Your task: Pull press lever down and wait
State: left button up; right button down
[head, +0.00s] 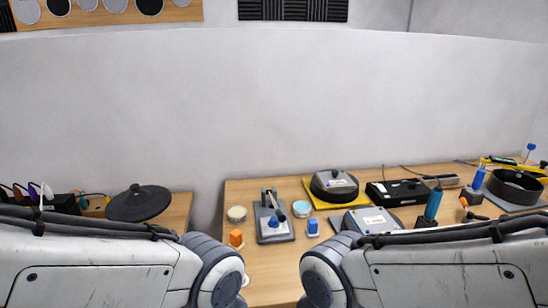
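A small press (286,229) with a grey base stands on the wooden table near its left end. Its lever (276,204) is a dark rod that leans to one side, and a blue part sits on the base below it. Whether the press holds a mesh pad is too small to tell. My two arms fill the lower left and lower right of the head view. Both of my grippers are out of view, so I cannot see what they hold or whether they touch anything.
An orange block (236,238), a blue block (313,227) and two round tins (236,214) (302,209) stand around the press. A round black device (335,186) sits on a yellow mat behind. Bare tabletop (270,262) lies in front of the press.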

aim_at(282, 218)
jog(key=u, duration=0.6)
jog(key=i, duration=0.9)
jog(key=z, duration=0.4)
